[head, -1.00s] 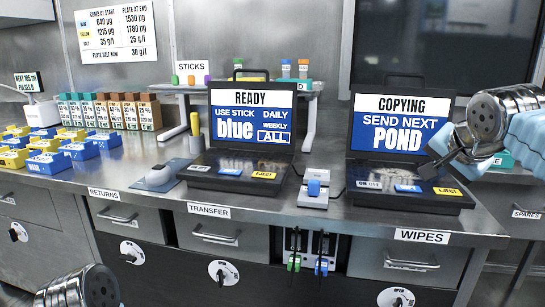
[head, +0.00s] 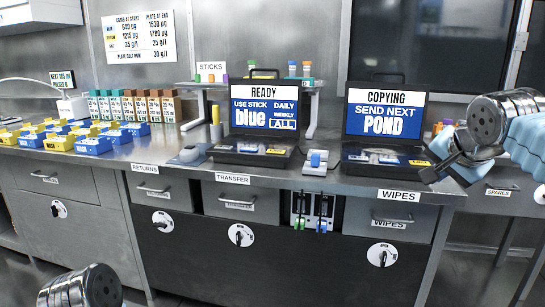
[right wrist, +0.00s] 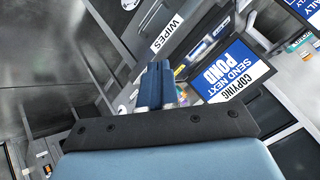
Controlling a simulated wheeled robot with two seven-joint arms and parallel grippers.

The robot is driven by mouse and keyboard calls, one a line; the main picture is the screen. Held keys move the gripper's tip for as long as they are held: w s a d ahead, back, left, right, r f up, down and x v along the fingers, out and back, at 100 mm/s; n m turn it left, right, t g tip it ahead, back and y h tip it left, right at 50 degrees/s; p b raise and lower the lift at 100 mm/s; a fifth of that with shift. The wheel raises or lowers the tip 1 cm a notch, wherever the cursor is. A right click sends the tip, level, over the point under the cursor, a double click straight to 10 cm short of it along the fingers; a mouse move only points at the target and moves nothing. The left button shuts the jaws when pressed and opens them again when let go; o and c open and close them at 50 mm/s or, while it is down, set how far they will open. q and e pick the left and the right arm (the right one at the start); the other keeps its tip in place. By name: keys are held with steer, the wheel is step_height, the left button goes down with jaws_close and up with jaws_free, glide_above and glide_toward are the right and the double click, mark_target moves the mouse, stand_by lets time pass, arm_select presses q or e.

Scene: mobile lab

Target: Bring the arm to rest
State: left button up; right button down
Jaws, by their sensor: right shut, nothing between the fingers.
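My right arm comes in from the right in the head view. Its dark gripper (head: 432,172) is in front of the right laptop, overlapping its right front corner in the picture. In the right wrist view the blue fingers (right wrist: 156,86) are together with nothing between them. Of my left arm only a rounded metal joint shows at the bottom left of the head view; its gripper is out of frame.
The right laptop (head: 384,122) reads "COPYING, SEND NEXT POND". The left laptop (head: 263,113) reads "READY". A blue-topped device (head: 315,160) stands between them. Blue and yellow trays (head: 92,145) fill the bench's left end. Drawers line its front; floor is open in front.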

steer(key=w+a+f+n+g+y, duration=0.15)
steer(key=w+a+f, duration=0.25)
steer(key=f, duration=0.5)
steer(key=w+a+f+n+g+y, duration=0.1)
steer(key=w+a+f+n, duration=0.15)
steer(key=f, duration=0.55)
steer(key=a+f+n+g+y, duration=0.1)
steer(key=a+f, duration=0.2)
steer(key=f, duration=0.6)
steer(key=a+f+n+g, duration=0.1)
steer(key=a+f, duration=0.3)
steer(key=f, duration=0.6)
steer(key=s+a+f+n+g+y, duration=0.1)
steer(key=s+a+f, duration=0.3)
steer(key=f, duration=0.5)
steer(key=s+a+f+n+g+y, duration=0.1)
steer(key=s+f, duration=0.6)
steer(key=f, duration=0.2)
steer(key=s+a+f+g, duration=0.1)
steer(key=s+f, duration=0.4)
steer(key=s, duration=0.3)
steer(key=s+a+f+g, duration=0.1)
steer(key=s+f, duration=0.3)
steer(key=s, duration=0.4)
steer(key=shift+s+a+f+n, duration=0.2)
steer(key=shift+a+f+n, duration=0.1)
steer(key=shift+a+f, duration=0.1)
